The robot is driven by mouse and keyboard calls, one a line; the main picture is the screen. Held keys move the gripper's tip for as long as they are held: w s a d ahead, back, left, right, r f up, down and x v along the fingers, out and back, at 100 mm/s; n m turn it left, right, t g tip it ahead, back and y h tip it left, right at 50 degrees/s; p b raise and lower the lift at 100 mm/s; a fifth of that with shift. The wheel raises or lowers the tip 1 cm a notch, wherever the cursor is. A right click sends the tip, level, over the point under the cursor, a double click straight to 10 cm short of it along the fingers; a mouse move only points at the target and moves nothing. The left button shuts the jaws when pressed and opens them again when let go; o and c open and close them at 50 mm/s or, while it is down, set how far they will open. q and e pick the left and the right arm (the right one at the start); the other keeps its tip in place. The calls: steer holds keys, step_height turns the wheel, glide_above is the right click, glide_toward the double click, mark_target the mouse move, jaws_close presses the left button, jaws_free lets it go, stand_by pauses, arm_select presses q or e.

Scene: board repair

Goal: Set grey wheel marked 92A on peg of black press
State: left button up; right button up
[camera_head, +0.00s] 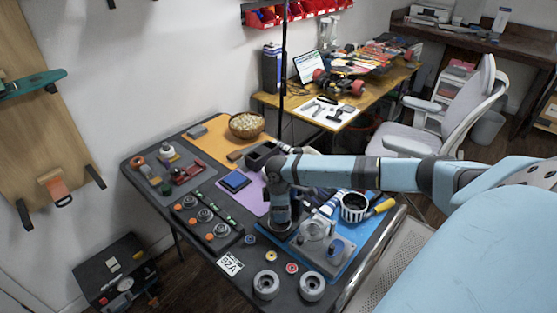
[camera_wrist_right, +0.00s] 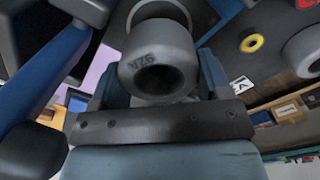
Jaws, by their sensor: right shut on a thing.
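My right gripper (camera_head: 281,222) points down over the left edge of the blue mat in the head view. The right wrist view shows its two blue fingers (camera_wrist_right: 158,85) shut on a grey wheel (camera_wrist_right: 150,62) with dark lettering that reads as 92A upside down. The wheel has a dark round hole facing the camera. In the head view the held wheel is mostly hidden by the gripper. A grey metal fixture (camera_head: 316,247) with a dark part stands on the mat beside the gripper; I cannot tell whether it is the black press or see its peg. My left gripper is not in view.
Two grey wheels (camera_head: 266,284) (camera_head: 311,286) lie at the table's front edge by a white 92A card (camera_head: 230,263) and small red and yellow rings. A black rack (camera_head: 208,222) with several wheel parts is left.

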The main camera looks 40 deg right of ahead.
steer(key=shift+f, duration=1.55)
steer(key=shift+f, duration=0.2)
stand_by(1.7)
steer(key=o, duration=1.1)
steer(key=shift+c, duration=0.2)
steer(key=shift+r+p, duration=0.7)
steer(key=shift+p, duration=0.35)
step_height(320, 180, up, 3)
steer(key=p, duration=0.3)
steer(key=shift+r+p, duration=0.2)
steer(key=shift+p, duration=0.1)
steer(key=shift+r+p, duration=1.15)
steer(key=shift+p, duration=0.05)
